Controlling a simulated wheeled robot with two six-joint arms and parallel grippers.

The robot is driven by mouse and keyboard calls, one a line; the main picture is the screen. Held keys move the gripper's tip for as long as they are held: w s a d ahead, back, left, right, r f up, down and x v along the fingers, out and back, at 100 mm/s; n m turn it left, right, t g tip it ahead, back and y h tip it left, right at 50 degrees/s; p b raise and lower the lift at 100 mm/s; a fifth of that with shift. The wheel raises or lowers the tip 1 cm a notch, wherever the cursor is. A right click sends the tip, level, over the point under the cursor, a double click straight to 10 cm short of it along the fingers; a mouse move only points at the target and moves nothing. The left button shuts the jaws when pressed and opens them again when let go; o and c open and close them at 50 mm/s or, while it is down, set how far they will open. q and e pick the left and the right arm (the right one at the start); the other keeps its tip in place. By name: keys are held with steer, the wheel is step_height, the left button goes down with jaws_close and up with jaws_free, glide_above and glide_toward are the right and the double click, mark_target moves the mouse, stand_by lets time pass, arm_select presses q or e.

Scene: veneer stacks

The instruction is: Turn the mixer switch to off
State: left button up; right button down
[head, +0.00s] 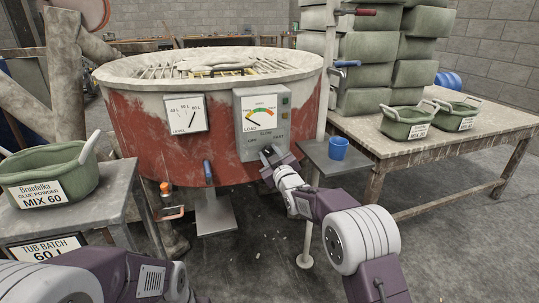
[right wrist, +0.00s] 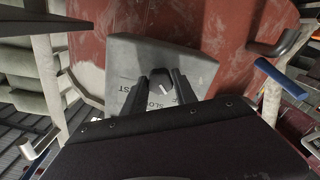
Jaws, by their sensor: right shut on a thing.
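The mixer (head: 135,130) is a big round tub with worn red sides and a pale rim. A grey control box (head: 277,102) on its front carries a coloured load gauge and a switch marked off, slow and fast. My right gripper (head: 270,154) is at the lower part of this box and covers the switch in the head view. In the right wrist view its two dark fingers (right wrist: 163,84) are closed around the switch knob (right wrist: 165,88), which shows a white mark. I cannot tell which label the mark points to. My left gripper is out of view.
A green glue powder tub (head: 75,170) stands on a table at left. A blue cup (head: 338,148) sits on a small grey shelf right of my gripper. A bench (head: 460,140) with green tubs is at right.

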steer(key=c, duration=1)
jaws_free()
steer(key=shift+s, duration=0.15)
steer(key=p+v, duration=0.1)
steer(key=v, duration=0.8)
steer(key=shift+p, duration=0.3)
